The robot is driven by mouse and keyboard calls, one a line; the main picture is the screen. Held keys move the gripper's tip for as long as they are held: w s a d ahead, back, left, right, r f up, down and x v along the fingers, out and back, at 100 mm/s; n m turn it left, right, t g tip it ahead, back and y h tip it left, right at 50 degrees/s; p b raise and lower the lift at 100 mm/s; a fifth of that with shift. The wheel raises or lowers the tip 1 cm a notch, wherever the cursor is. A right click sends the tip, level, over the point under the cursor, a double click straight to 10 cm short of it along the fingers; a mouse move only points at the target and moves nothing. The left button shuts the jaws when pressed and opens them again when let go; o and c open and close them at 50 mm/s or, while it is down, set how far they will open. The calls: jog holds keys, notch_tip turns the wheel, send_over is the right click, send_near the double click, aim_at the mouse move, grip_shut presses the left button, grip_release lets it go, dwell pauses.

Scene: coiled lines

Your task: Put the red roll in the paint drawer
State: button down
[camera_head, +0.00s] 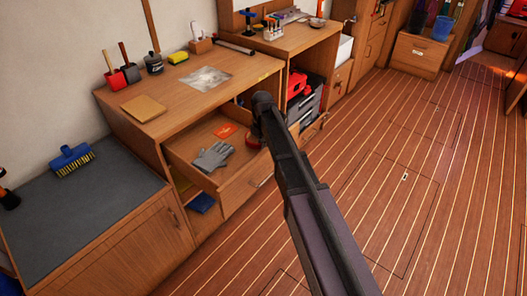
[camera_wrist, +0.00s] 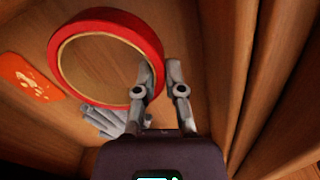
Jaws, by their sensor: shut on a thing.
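The red roll (camera_wrist: 112,18) is a red ring with a tan inner band, large in the wrist view. My gripper (camera_wrist: 159,80) is shut on its right rim, one finger inside the ring and one outside. In the head view a sliver of the red roll (camera_head: 252,141) shows beside my arm, over the right part of an open drawer (camera_head: 241,190); my fingers are hidden there. Whether the roll touches the drawer floor, I cannot tell. A grey glove (camera_head: 212,157) and an orange sheet (camera_head: 225,131) lie in the drawer.
The worktop (camera_head: 165,122) above the drawer overhangs its back. Wooden walls (camera_wrist: 245,70) stand close to the right of my gripper. A lower compartment holds a blue item (camera_head: 202,203). A shelf with a red toolbox (camera_head: 297,84) is to the right. The plank floor (camera_head: 400,150) is clear.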

jog(key=shift+f+b, duration=1.25)
jog(key=shift+f, duration=0.3)
jog(key=shift+f, duration=0.2)
jog(key=c, duration=0.7)
grip_release()
jog(key=shift+r, duration=0.1)
jog(key=shift+r, duration=0.15)
notch_tip(320, 180, up, 12)
jog(key=p, duration=1.2)
